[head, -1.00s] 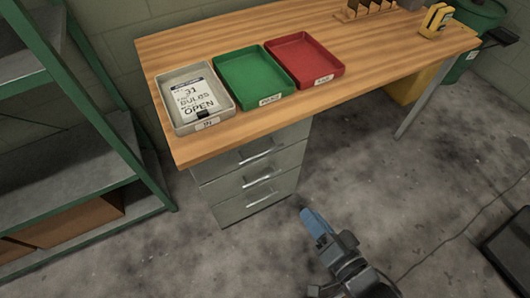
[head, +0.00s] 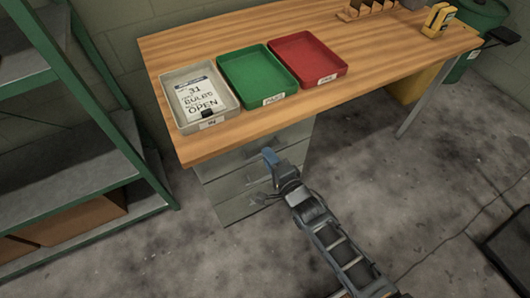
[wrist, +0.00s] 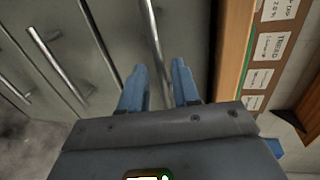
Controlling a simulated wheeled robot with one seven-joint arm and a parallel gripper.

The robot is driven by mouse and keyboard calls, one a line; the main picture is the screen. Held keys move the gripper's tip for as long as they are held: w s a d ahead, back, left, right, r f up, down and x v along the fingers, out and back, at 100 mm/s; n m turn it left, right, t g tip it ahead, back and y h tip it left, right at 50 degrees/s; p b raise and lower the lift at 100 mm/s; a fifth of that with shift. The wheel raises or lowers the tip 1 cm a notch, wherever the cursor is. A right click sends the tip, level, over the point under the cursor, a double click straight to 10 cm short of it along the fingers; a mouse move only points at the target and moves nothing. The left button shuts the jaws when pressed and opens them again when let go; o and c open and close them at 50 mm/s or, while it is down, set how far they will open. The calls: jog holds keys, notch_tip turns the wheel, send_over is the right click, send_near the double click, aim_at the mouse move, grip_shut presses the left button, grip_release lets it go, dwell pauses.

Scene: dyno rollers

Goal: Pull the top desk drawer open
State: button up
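The grey desk drawer unit (head: 225,185) stands under the left part of the wooden desk, its drawers looking closed. My gripper (head: 270,157) is at the top drawer front, just below the desk edge, and hides most of the top handle in the head view. In the wrist view, the two blue fingers of my gripper (wrist: 158,82) are apart. The top drawer's silver bar handle (wrist: 155,40) runs down toward the gap between them. I cannot tell whether the fingers touch or straddle it. The middle drawer handle (wrist: 56,62) lies to the left.
The wooden desktop (head: 330,95) overhangs close above my gripper; its edge (wrist: 234,55) is right of the fingers. Grey (head: 234,103), green (head: 290,85) and red (head: 341,70) trays sit on it. A green shelf (head: 130,160) stands left.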

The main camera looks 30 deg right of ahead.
jog(key=shift+w+f, duration=0.15)
jog(key=shift+w, duration=0.6)
jog(key=shift+w+f, duration=0.15)
jog(key=shift+w, duration=0.6)
grip_shut()
